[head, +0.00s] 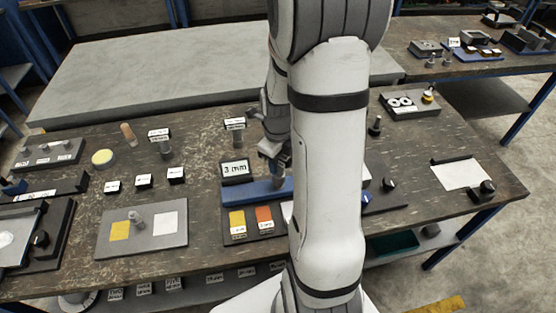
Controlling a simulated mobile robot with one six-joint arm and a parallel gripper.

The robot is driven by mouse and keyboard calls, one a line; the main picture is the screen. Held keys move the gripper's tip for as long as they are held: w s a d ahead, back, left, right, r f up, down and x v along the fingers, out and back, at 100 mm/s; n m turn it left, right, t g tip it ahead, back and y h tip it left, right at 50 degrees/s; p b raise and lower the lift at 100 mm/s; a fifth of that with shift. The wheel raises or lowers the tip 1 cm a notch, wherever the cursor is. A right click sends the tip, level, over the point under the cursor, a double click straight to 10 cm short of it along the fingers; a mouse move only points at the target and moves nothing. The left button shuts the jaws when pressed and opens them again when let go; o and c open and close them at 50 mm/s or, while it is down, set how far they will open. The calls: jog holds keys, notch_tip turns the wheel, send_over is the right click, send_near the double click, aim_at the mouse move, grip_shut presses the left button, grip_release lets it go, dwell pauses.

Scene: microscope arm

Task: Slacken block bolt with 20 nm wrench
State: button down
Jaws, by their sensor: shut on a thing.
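My gripper (270,147) points down, partly behind my own arm. It is shut on a small, dark grey tool-like piece (277,170). I cannot tell whether this is the 20 nm wrench. The piece is just above or at the right part of a long blue block (245,192); I cannot tell whether they touch. A sign reading "3 mm" (235,169) stands behind the block. No block bolt can be made out; my arm hides the base's right side.
Left of the base is a grey plate (178,238) with yellow and white squares and a small metal part. Small labelled holders (235,125) stand behind. A dark tray with white rings (405,103) is at the back right. The worn bench (420,225) has free room at right.

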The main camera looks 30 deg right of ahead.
jog(key=shift+f+b, duration=0.85)
jog(key=shift+f, duration=0.15)
jog(key=n, duration=0.4)
dwell(0.5)
jog(key=n, duration=0.4)
jog(key=shift+b, duration=0.4)
jog(key=shift+n, duration=0.3)
